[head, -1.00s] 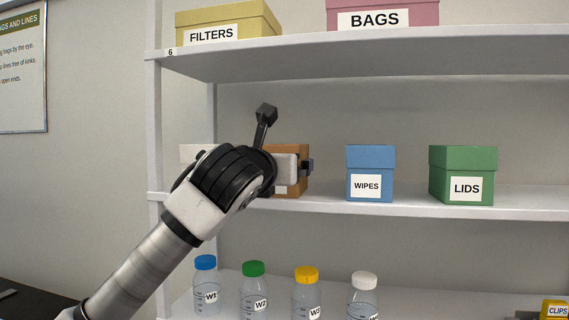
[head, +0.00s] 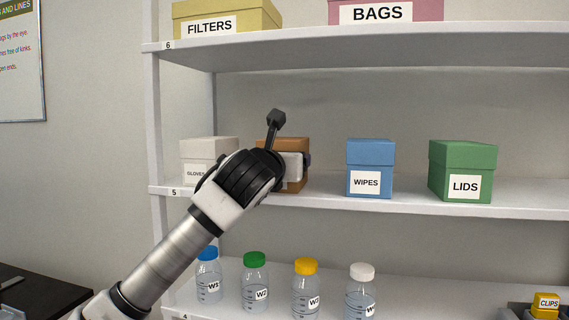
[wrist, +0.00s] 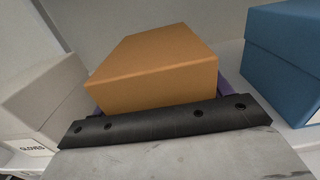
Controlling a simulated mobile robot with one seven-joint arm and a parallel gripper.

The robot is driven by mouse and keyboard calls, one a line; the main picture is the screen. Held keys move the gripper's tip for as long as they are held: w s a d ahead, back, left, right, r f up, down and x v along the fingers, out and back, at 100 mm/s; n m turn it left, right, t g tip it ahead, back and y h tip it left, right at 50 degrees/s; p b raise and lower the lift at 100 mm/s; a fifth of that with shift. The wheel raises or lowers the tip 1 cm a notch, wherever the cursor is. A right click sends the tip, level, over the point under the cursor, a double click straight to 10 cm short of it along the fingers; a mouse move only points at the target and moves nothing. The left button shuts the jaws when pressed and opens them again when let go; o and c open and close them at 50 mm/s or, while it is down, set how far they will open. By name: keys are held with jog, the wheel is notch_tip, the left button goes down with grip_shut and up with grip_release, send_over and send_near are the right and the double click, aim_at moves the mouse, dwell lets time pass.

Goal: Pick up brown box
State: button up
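The brown box (head: 287,145) stands on the middle shelf between a white box and a blue box. My gripper (head: 292,166) is in front of it and covers much of its front face in the head view. A dark fingertip shows at the box's right edge. In the wrist view the brown box (wrist: 155,75) fills the space just beyond the gripper's black bar, and purple finger parts show close by its left and right sides. Whether the fingers press on the box cannot be seen. The box appears to rest on the shelf.
The white GLOVES box (head: 205,150) is close on the left, partly behind my arm. The blue WIPES box (head: 370,155) and green LIDS box (head: 463,158) stand to the right. The upper shelf (head: 360,55) is above; capped bottles (head: 306,290) stand below.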

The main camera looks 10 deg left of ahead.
jog(key=shift+c, duration=1.1)
notch_tip(320, 180, up, 10)
jog(key=shift+r+b, duration=0.1)
jog(key=shift+b, duration=0.95)
jog(key=o, duration=0.4)
jog(key=c, duration=0.7)
